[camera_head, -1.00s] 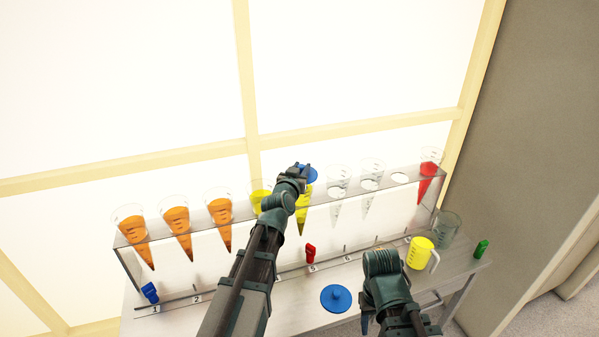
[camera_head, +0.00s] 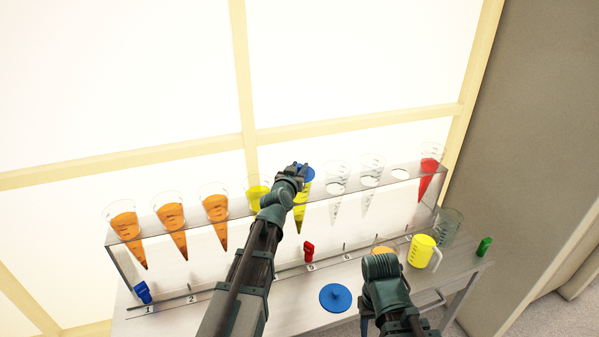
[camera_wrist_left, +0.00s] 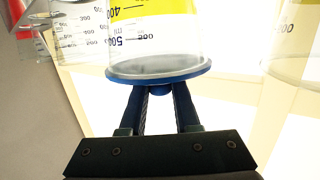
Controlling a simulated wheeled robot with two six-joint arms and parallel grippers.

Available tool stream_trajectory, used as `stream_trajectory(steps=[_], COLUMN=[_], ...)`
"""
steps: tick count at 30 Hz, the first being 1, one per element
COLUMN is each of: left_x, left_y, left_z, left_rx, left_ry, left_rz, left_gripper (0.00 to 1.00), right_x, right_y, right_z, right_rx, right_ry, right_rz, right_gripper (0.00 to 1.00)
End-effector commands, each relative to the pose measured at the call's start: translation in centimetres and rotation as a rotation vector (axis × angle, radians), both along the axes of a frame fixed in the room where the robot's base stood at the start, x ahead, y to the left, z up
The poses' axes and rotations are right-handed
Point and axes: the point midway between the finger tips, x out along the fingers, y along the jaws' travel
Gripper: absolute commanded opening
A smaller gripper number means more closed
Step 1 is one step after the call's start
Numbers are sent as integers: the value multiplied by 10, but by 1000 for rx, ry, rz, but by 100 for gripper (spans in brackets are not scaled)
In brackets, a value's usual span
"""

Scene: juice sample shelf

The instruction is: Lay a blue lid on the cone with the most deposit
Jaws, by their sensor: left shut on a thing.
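My left gripper (camera_head: 301,171) is shut on the knob of a blue lid (camera_head: 309,174) at the top of the fifth cone from the left, a yellow one (camera_head: 300,216). In the left wrist view, which is upside down, the lid (camera_wrist_left: 190,73) lies against the cone's rim, looking level and centred; whether it fully rests there is hard to tell. A fourth cone (camera_head: 257,198), also yellow, is partly behind my arm. Three orange cones (camera_head: 126,228) stand at left, clear cones (camera_head: 336,182) and a red cone (camera_head: 428,175) at right. Deposit heights are hard to read. My right gripper is mostly hidden.
A second blue lid (camera_head: 335,297) lies on the bench. Blue (camera_head: 142,292), red (camera_head: 309,252) and green (camera_head: 484,246) clips stand there too. A yellow jug (camera_head: 421,252) and a clear beaker (camera_head: 449,226) are near my right arm. One rack hole (camera_head: 400,174) is empty.

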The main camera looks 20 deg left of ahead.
Motion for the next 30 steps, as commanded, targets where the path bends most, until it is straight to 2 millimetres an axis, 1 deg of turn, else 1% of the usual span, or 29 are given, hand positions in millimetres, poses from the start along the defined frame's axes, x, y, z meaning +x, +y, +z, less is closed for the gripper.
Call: stream_trajectory(steps=[3, 7, 8, 12, 13, 20, 23, 26, 30], left_x=[0, 0, 0, 0, 0, 0, 0, -14, -44], left_y=[0, 0, 0, 0, 0, 0, 0, 0, -1], left_z=[1, -4, -3, -2, -2, -2, 2, 4, 9], left_rx=[0, 0, 1, 1, 1, 1, 1, 1, 0], left_ry=[0, 0, 0, 0, 0, 0, 0, 0, 0], left_rz=[0, 0, 0, 0, 0, 0, 0, 0, 0], left_gripper=[0, 0, 34, 59, 60, 60, 60, 60, 60], right_x=[0, 0, 0, 0, 0, 0, 0, 0, 0], right_y=[0, 0, 0, 0, 0, 0, 0, 0, 0], right_z=[1, -4, -3, -2, -2, -2, 2, 4, 9], right_rx=[0, 0, 0, 0, 0, 0, 0, 0, 0], right_ry=[0, 0, 0, 0, 0, 0, 0, 0, 0], right_rz=[0, 0, 0, 0, 0, 0, 0, 0, 0], right_gripper=[50, 50, 50, 50, 50, 50, 50, 50, 50])
